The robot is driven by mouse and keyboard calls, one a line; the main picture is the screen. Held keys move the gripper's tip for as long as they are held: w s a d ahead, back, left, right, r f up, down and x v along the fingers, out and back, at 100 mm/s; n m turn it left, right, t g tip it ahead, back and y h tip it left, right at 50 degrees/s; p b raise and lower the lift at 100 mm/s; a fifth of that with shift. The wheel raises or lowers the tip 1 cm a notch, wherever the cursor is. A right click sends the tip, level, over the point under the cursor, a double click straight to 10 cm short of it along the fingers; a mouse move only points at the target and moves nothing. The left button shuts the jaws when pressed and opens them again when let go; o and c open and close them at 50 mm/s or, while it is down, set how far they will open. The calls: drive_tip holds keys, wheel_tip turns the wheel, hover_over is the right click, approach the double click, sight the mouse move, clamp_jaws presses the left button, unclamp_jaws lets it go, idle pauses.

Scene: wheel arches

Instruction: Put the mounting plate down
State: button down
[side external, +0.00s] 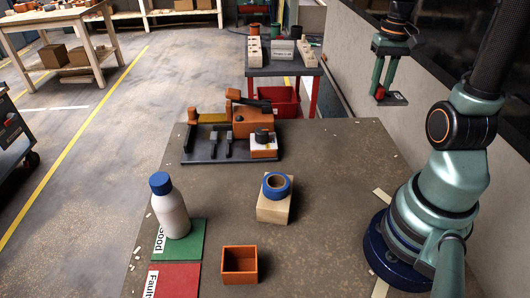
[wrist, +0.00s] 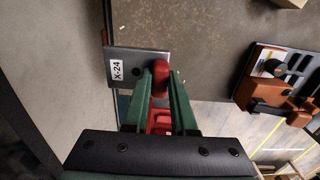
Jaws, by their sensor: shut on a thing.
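The mounting plate (wrist: 135,68) is a grey rectangular plate with a white "X-24" label and a red grip piece (wrist: 161,76) at its edge. My gripper (wrist: 162,92) is shut on the plate's red piece in the wrist view. In the side external view, my gripper (side external: 383,82) points down with the plate (side external: 396,99) roughly level at its tips, at the upper right before the wall. The plate appears raised, near the workbench's far right corner. Its exact height over the bench (side external: 330,190) is unclear.
A white bottle (side external: 172,212) with a blue cap stands by the green "Good" card (side external: 192,245) and red "Faulty" card (side external: 173,282). An orange open box (side external: 239,277), a wooden block (side external: 275,210) with blue tape, and an orange-grey fixture (side external: 205,150) are on the bench. Its right middle is clear.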

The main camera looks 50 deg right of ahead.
sight(375, 101)
wheel_tip(375, 101, down, 17)
drive_tip(key=shift+w+r, duration=0.1)
idle(0.4)
drive_tip(key=c, duration=0.7)
unclamp_jaws()
drive_tip(key=shift+c, duration=0.2)
wheel_tip(375, 101, up, 12)
drive_tip(key=shift+f, duration=0.25)
drive_tip(key=shift+r, duration=0.25)
drive_tip(key=w+a+r+n+t, duration=0.2)
drive_tip(key=w+a+r+n, duration=0.1)
drive_tip(key=a, duration=0.8)
drive_tip(key=w+a+r+n+t, duration=0.3)
drive_tip(key=a+r+n, duration=0.3)
drive_tip(key=a, duration=0.6)
wheel_tip(375, 101, up, 2)
drive_tip(key=shift+a+r+t, duration=0.1)
drive_tip(key=shift+a+t, duration=0.1)
drive_tip(key=shift+t, duration=0.1)
